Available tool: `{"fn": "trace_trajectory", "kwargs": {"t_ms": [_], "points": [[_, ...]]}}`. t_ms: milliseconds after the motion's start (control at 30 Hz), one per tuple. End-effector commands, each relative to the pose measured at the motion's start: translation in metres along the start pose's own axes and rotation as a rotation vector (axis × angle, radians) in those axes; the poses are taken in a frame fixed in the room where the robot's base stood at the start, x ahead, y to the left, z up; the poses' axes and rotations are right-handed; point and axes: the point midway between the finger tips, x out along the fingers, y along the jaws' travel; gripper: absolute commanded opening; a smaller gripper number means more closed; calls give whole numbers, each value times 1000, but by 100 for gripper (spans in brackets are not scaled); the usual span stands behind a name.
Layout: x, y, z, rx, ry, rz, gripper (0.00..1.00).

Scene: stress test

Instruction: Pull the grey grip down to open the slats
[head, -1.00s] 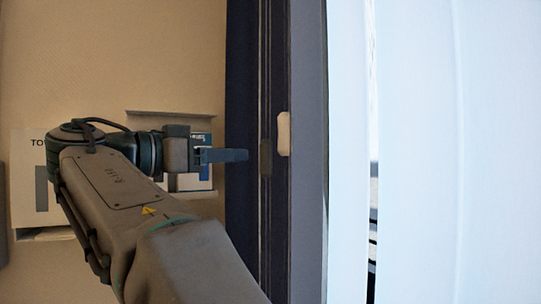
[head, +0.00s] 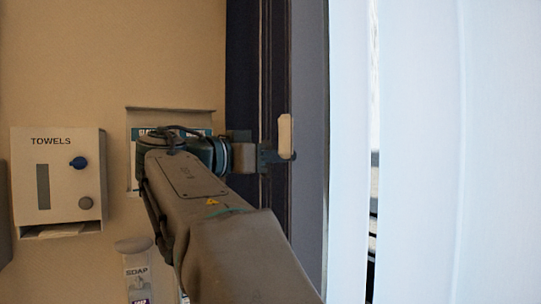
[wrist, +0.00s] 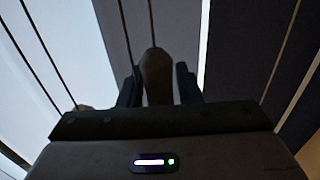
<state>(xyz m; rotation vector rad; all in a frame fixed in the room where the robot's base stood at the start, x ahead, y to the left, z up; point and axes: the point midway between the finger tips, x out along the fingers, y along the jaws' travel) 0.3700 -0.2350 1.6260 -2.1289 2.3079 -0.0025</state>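In the wrist view, a grey-brown grip (wrist: 156,75) hangs on a cord between the two fingers of my gripper (wrist: 158,85). The fingers are on either side of it, with a narrow gap on the right; contact on the left is unclear. In the head view my gripper (head: 277,156) is at the dark window frame and hides the grey grip. A cream grip (head: 285,136) is just beyond my fingertips there. What looks like that paler grip (wrist: 84,108) also shows left of my fingers in the wrist view. White slats (head: 420,150) fill the right side.
A towel dispenser (head: 60,180) and a soap dispenser (head: 137,270) are on the beige wall at left. A sign (head: 170,131) is partly behind my arm. The dark frame (head: 242,60) runs vertically beside the grips. Thin cords run close to my gripper.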

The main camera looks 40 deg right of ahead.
Motion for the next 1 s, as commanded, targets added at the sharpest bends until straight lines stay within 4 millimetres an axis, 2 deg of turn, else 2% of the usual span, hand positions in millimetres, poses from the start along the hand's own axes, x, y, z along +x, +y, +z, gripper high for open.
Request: {"fn": "trace_trajectory", "kwargs": {"t_ms": [33,100,367,567,767,1000], "points": [[0,0,0,0,0,0,16],[0,0,0,0,0,0,0],[0,0,2,-1,0,0,0],[0,0,13,-1,0,0,0],[0,0,36,-1,0,0,0],[0,0,74,0,0,1,0]]}}
